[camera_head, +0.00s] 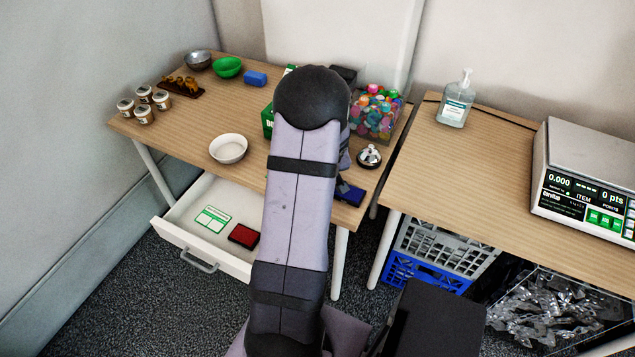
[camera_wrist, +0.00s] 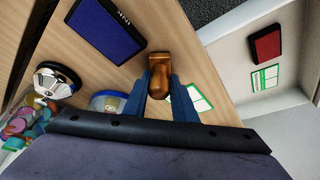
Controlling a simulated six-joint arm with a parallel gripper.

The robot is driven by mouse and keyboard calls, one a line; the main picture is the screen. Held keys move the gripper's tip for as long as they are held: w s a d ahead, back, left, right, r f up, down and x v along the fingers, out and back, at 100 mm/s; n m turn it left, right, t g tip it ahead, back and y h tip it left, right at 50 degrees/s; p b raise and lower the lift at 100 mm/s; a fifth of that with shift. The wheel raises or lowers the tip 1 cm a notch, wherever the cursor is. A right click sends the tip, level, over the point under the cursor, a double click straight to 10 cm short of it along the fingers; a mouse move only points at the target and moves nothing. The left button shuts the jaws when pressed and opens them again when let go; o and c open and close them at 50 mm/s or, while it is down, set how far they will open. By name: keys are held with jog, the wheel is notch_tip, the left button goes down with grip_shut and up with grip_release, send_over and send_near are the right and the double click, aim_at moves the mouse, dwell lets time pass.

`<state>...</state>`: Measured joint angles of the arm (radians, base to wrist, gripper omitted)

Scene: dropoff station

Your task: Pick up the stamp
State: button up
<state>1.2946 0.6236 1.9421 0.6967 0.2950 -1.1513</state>
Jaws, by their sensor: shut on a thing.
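The stamp (camera_wrist: 158,76), brown and wooden with a rounded handle, shows in the wrist view. My gripper (camera_wrist: 158,84) is shut on its handle, with one blue finger on each side. I cannot tell whether the stamp touches the table or is just above it. In the head view my arm hides the stamp and most of the gripper. A blue ink pad (camera_wrist: 105,30) lies on the table close to the stamp; part of it also shows at the table's front edge in the head view (camera_head: 349,194).
A red ink pad (camera_head: 243,236) and a green-white card (camera_head: 213,219) lie in the open drawer (camera_head: 185,238). Another card (camera_wrist: 190,98) is beside the gripper. A bell (camera_head: 369,157), a white bowl (camera_head: 228,148) and a bin of colourful items (camera_head: 375,118) stand on the table.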

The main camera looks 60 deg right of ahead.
jog(key=shift+r, duration=0.1)
notch_tip(320, 180, up, 10)
jog(key=shift+p, duration=0.45)
dwell(0.3)
jog(key=o, duration=0.4)
jog(key=shift+c, duration=1)
jog(key=w+a+f+n+y+b, duration=0.2)
jog(key=w+a+f+n+y, duration=0.1)
jog(key=w+a+f+n, duration=0.3)
jog(key=w+a+f+n+y+b, duration=0.3)
jog(key=w+a+f+n, duration=0.4)
jog(key=a+n, duration=0.5)
jog(key=w+a, duration=0.1)
jog(key=w, duration=0.1)
jog(key=shift+w+a+b, duration=0.25)
jog(key=shift+w+b, duration=0.05)
jog(key=shift+w, duration=0.05)
